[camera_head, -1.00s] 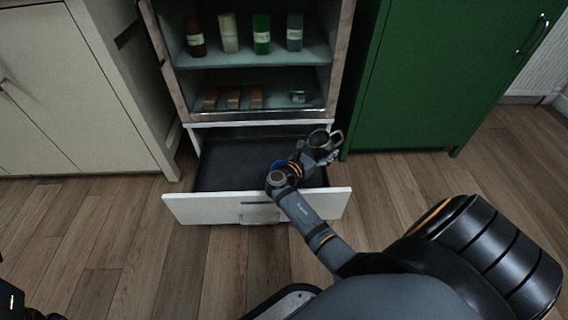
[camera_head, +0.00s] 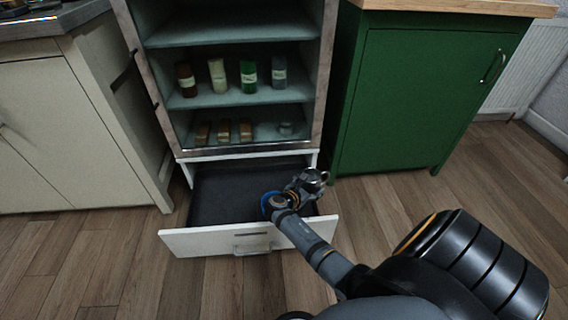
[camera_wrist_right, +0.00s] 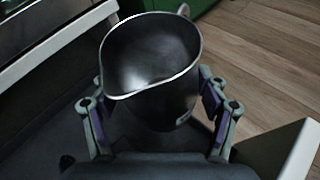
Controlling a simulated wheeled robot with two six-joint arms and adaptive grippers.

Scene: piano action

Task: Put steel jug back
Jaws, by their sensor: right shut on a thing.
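The steel jug (camera_wrist_right: 150,65) is a dark, shiny metal jug with an open top and a pouring lip. It fills the middle of the right wrist view, between the two fingers of my right gripper (camera_wrist_right: 155,112), which is shut on it. In the head view the jug (camera_head: 316,176) shows small at the end of my right arm, over the right side of the open drawer (camera_head: 205,243). The drawer's dark floor (camera_head: 225,195) shows bare. Whether the jug touches the drawer cannot be told. My left gripper is not in view.
The open-fronted cabinet (camera_head: 226,28) above the drawer holds several bottles (camera_head: 217,76) and small blocks (camera_head: 224,131) on its shelves. A green cabinet (camera_head: 425,95) stands at the right and a cream one (camera_head: 60,130) at the left. The wooden floor (camera_head: 90,248) in front is clear.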

